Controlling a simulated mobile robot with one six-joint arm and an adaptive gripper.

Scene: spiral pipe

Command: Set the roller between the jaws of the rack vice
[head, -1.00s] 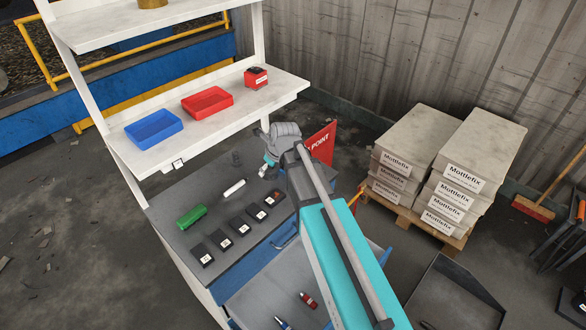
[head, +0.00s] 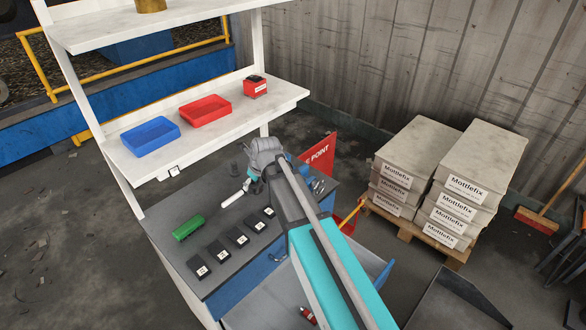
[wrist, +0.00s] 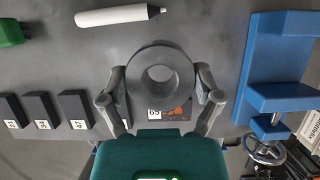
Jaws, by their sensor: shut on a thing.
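My gripper (wrist: 160,76) is shut on a grey roller (wrist: 162,52), a thick ring with a round hole, with one finger on each side. It holds the roller over the dark bench, near a black block labelled 65. The blue rack vice (wrist: 284,92) is to the right of the roller in the wrist view, apart from it, with a round metal handwheel at its near end. In the head view my gripper (head: 250,184) is over the bench's back part; the roller cannot be made out there, and my arm hides much of the vice's area.
A white marker-like cylinder (wrist: 112,16) lies behind the roller. A green object (head: 188,227) and several numbered black blocks (head: 221,251) are on the bench (head: 180,262). A shelf above carries a blue bin (head: 150,138) and a red bin (head: 204,111). A drawer stands open in front.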

